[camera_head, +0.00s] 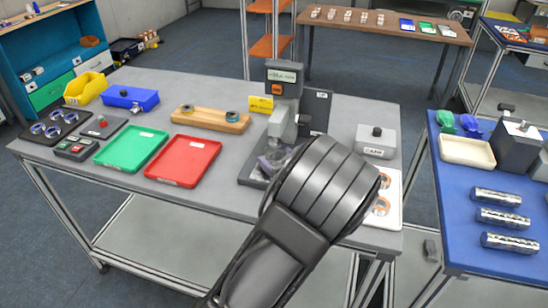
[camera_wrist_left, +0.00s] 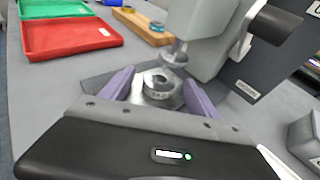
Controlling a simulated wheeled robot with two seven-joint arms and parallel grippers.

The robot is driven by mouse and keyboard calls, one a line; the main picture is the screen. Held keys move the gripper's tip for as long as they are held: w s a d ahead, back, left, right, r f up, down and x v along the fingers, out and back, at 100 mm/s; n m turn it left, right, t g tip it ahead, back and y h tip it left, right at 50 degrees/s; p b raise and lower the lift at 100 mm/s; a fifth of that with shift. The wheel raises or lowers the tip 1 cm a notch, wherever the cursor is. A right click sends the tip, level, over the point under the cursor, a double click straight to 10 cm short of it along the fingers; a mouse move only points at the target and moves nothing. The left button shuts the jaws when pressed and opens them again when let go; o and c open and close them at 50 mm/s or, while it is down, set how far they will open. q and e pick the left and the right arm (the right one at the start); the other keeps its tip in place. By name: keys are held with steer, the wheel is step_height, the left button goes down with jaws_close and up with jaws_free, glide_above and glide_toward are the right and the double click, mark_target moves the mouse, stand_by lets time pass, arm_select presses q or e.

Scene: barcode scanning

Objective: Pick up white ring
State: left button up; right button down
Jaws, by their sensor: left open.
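A pale grey-white ring (camera_wrist_left: 158,83) sits on the base of the press below its ram in the left wrist view. My left gripper (camera_wrist_left: 158,78) is open, with one purple finger on each side of the ring. I cannot tell whether the fingers touch it. In the head view my left arm covers much of this spot, and the gripper (camera_head: 272,160) shows only in part beside the press (camera_head: 284,95). The ring cannot be made out there. My right gripper is not in view.
The press column and its dark lever (camera_wrist_left: 275,25) rise close by. Left on the table are a red tray (camera_head: 183,161), a green tray (camera_head: 131,148) and a wooden block (camera_head: 211,119). A grey box (camera_head: 376,143) and a white tray (camera_head: 393,215) with orange rings stand right.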

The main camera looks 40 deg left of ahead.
arm_select(q)
steer(key=shift+c, duration=0.5)
jaws_close()
stand_by(0.6)
